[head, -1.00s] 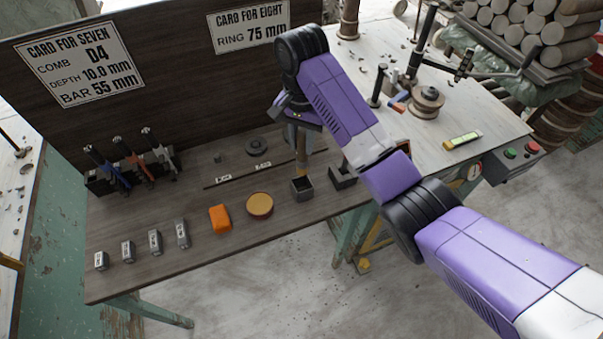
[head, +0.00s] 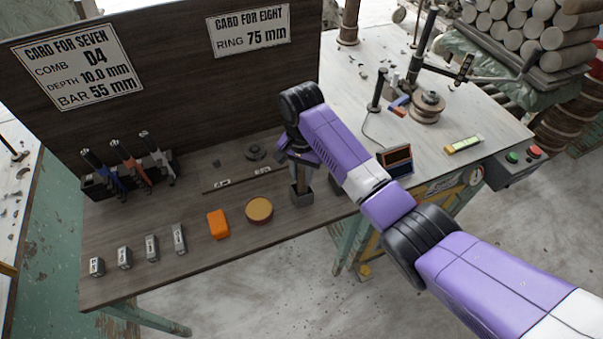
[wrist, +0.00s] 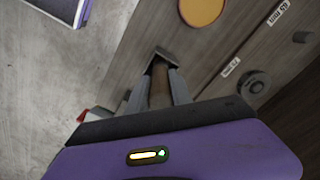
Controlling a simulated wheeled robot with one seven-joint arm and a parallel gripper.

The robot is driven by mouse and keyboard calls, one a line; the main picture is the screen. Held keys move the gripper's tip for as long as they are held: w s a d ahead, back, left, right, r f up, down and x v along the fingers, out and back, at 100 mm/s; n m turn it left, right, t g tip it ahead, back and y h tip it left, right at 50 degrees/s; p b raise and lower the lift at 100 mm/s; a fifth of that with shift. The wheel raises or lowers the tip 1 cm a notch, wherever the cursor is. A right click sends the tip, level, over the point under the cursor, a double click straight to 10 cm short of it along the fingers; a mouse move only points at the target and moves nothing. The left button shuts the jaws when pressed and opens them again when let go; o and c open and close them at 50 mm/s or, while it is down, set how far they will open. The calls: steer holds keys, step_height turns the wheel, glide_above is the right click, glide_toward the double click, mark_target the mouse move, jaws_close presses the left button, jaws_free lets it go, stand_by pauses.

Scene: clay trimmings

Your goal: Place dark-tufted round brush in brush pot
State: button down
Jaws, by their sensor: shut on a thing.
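Left of the pot are a round amber-topped tin (head: 259,209) and an orange block (head: 218,224). Several grey labelled blocks (head: 152,247) line the front. A rack (head: 98,189) of tools stands behind. A dark display box (head: 397,160) is to the right.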

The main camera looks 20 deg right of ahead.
steer(key=shift+f, duration=0.1)
steer(key=c, duration=1.1)
jaws_free()
steer(key=shift+c, duration=0.2)
step_height(320, 180, up, 11)
steer(key=shift+f+p, duration=0.1)
steer(key=shift+p, duration=0.35)
steer(key=shift+r+p, duration=0.6)
steer(key=shift+r, duration=0.15)
